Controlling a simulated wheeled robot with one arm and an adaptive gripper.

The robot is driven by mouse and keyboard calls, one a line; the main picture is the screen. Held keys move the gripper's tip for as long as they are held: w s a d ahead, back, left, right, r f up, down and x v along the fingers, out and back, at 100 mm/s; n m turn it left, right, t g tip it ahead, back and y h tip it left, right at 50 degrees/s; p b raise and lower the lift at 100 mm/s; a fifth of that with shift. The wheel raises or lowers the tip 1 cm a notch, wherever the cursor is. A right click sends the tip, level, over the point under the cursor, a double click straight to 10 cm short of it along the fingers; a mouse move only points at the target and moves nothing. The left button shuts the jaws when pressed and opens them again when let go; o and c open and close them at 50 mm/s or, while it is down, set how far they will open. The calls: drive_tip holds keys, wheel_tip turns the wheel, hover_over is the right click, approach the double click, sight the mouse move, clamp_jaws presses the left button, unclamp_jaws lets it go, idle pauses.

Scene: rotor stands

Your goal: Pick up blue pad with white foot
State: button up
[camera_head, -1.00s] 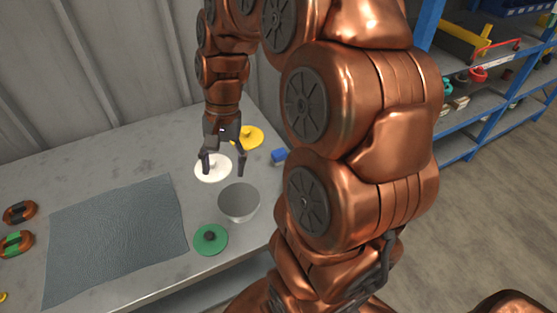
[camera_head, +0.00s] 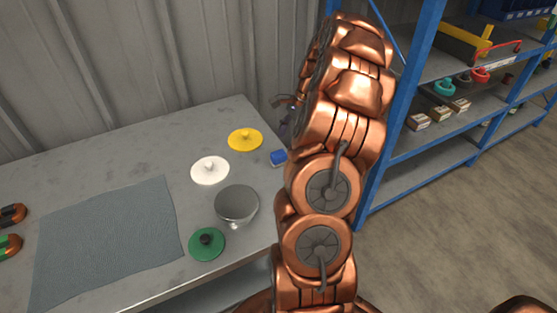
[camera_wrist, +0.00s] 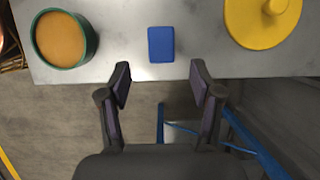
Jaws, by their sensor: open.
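The blue pad (camera_head: 278,157) lies near the right edge of the table, beside my arm in the head view. In the wrist view the blue pad (camera_wrist: 161,44) is a small upright rectangle seen from above, close to the table edge. I cannot make out its white foot clearly. My gripper (camera_wrist: 160,80) is open and empty. In the wrist view its two fingertips sit apart, below the pad in the picture, with the pad centred between their lines and not touched. In the head view my gripper is mostly hidden behind my arm.
A yellow knobbed disc (camera_head: 245,139), a white knobbed disc (camera_head: 210,170), a grey bowl (camera_head: 237,204) and a green knobbed disc (camera_head: 206,244) stand nearby. A green-rimmed round container (camera_wrist: 62,39) shows left of the pad. A blue-framed shelf (camera_head: 400,150) stands right of the table.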

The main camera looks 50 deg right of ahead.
sight(280, 153)
drive_tip(key=shift+p+x, duration=0.65)
drive_tip(key=shift+x, duration=3.05)
drive_tip(key=shift+w+a+r, duration=0.1)
drive_tip(key=shift+w+a, duration=0.05)
clamp_jaws()
drive_tip(key=shift+r, duration=0.1)
wheel_tip(280, 153, up, 10)
drive_tip(key=shift+f+b, duration=0.1)
drive_tip(key=shift+b, duration=0.55)
drive_tip(key=c, duration=0.7)
unclamp_jaws()
drive_tip(key=c, duration=0.4)
